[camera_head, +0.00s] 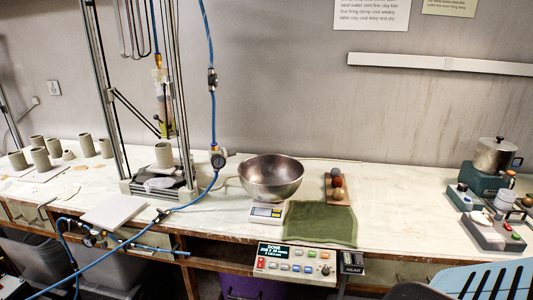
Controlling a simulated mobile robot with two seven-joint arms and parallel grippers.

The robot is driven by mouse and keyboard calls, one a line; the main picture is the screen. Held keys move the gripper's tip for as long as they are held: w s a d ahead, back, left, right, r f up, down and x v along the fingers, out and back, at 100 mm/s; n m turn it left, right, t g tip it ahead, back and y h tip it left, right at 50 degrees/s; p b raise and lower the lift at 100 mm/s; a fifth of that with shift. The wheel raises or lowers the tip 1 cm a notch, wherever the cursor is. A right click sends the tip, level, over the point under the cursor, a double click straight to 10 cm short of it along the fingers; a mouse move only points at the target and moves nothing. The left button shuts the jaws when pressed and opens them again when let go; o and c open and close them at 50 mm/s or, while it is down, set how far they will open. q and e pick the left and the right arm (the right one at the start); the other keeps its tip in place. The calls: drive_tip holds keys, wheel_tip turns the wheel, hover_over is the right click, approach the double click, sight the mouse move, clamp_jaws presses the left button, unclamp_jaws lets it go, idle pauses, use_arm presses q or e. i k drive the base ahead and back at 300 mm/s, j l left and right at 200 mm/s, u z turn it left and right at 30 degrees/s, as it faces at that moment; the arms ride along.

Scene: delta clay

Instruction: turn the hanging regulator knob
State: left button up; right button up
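A blue hose (208,40) comes down from the top of the picture beside a tall metal frame. A dark inline fitting (212,80) is on the hose at mid-height. Lower on it hangs a small regulator with a round pale gauge (218,161), just above the worktop. Its knob is too small to make out clearly. More dark valve fittings (95,238) are on the blue hose at the table's front left edge. Neither of my grippers is in view, and nothing touches the hanging regulator.
A metal bowl (271,178) stands on a scale (267,213) right of the regulator. A green cloth (320,223), a control box (296,264) and a pot (495,155) are further right. The framed machine (165,185) stands close left. A light blue slatted object (485,280) fills the bottom right corner.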

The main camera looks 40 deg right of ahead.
sight(231, 152)
drive_tip(key=z, duration=0.85)
drive_tip(key=i+l+u, duration=0.15)
drive_tip(key=l+u, duration=0.25)
drive_tip(key=l, duration=0.6)
drive_tip(key=l+u, duration=0.35)
drive_tip(key=l, duration=0.6)
